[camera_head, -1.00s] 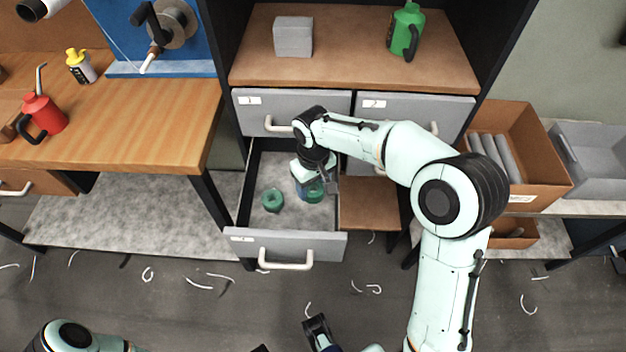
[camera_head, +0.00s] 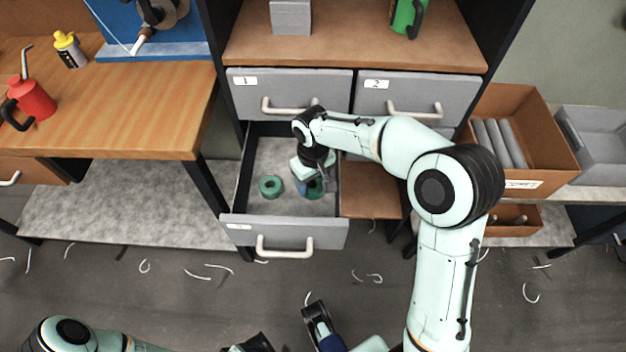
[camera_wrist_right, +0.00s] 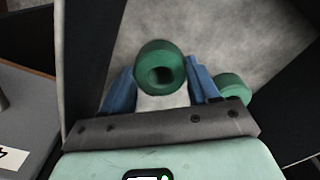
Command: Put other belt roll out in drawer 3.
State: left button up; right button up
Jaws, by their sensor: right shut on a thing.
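The lower left drawer (camera_head: 284,232) under drawer 1 is pulled open, with a grey bottom; the number on its label is too small to read. One green belt roll (camera_head: 270,187) lies on its bottom at the left. My right gripper (camera_head: 308,188) reaches down into the drawer at the right and is shut on the second green belt roll (camera_head: 317,189). In the right wrist view this roll (camera_wrist_right: 160,68) sits between the blue fingers, and the other roll (camera_wrist_right: 234,88) lies beyond the finger at the right.
Drawers 1 (camera_head: 290,95) and 2 (camera_head: 420,98) above are shut. A wooden shelf board (camera_head: 370,190) is right of the open drawer. A workbench (camera_head: 110,110) stands at the left, with a red can (camera_head: 32,98). A brown box (camera_head: 525,150) is at the right. White scraps litter the floor.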

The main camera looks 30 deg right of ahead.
aim_at(313, 185)
pick_arm(q)
jog(key=shift+f, duration=0.25)
pick_arm(e)
jog(key=shift+f, duration=0.4)
jog(key=o, duration=1.2)
jog(key=shift+c, duration=0.2)
pick_arm(q)
jog(key=r+p, duration=0.1)
jog(key=s+r+p, duration=0.1)
jog(key=shift+s+d+r+p, duration=0.1)
jog(key=shift+s+r+p, duration=0.1)
jog(key=shift+r+p, duration=0.2)
pick_arm(e)
notch_tip(313, 185, up, 14)
jog(key=shift+f, duration=0.25)
jog(key=shift+f, duration=0.1)
